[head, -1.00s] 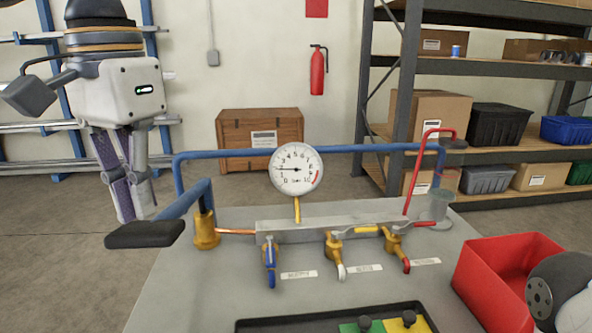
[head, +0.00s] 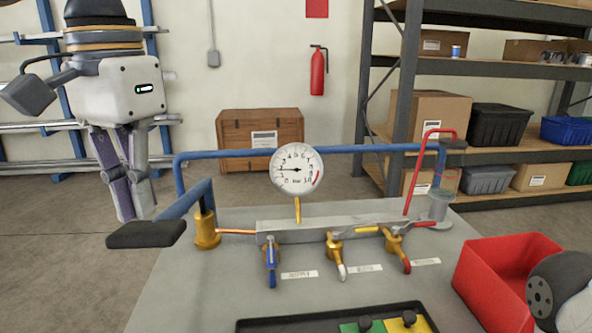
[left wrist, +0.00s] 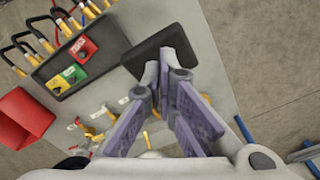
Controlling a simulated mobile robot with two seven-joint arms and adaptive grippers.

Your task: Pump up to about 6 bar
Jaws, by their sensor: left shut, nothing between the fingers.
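The pump has a blue lever (head: 185,201) ending in a flat black pad (head: 146,234), beside a brass fitting (head: 207,230) on the bench's left side. The round white gauge (head: 297,171) stands at the middle; its needle points left, at roughly 2. Three valves with blue (head: 271,265), white (head: 340,262) and red (head: 401,255) handles sit along the manifold.
A red bin (head: 490,278) stands at the bench's right, with a dark round part beside it. A black tray (head: 290,322) with green and yellow blocks lies in front. A blue pipe rail (head: 345,150) runs behind the gauge. A red-handled part (head: 425,165) stands at right.

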